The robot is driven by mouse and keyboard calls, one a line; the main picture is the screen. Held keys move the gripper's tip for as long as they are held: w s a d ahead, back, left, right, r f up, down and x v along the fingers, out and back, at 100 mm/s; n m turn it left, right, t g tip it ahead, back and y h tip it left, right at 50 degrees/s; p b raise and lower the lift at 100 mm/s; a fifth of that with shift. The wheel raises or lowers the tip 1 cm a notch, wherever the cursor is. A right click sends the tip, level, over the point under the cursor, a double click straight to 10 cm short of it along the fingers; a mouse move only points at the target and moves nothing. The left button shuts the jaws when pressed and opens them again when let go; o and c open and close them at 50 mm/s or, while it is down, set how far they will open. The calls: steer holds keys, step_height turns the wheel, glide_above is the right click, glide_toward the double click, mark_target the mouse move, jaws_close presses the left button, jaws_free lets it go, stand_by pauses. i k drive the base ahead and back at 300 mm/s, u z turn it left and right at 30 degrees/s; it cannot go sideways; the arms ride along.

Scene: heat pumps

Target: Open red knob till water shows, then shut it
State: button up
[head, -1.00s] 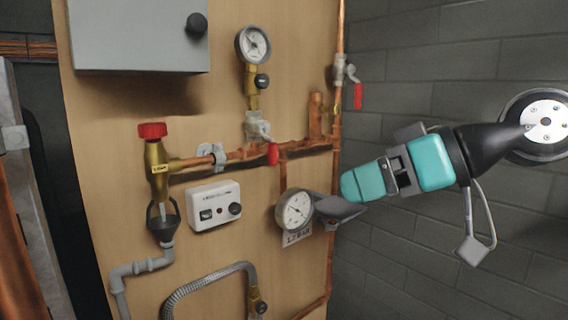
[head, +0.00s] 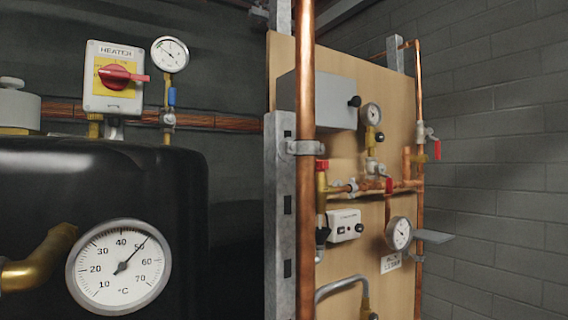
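The red knob (head: 321,165) sits on top of a brass valve (head: 322,188) on the wooden panel, right of the vertical copper pipe, which covers part of the valve. Below it a dark funnel (head: 321,236) shows partly behind the pipe. I cannot see any water there. My gripper and arm are not in this view.
A tall copper pipe (head: 306,100) on a grey metal post (head: 281,200) stands in front of the panel. A black tank (head: 150,185) with a large dial gauge (head: 118,267) fills the left. A heater box (head: 114,77) with a red rotary switch (head: 115,76) hangs above it.

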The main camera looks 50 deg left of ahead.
mark_target(321, 165)
steer(key=z, duration=0.05)
steer(key=k, duration=0.55)
steer(key=u, duration=0.8)
steer(key=i, duration=1.4)
steer(key=z, duration=0.6)
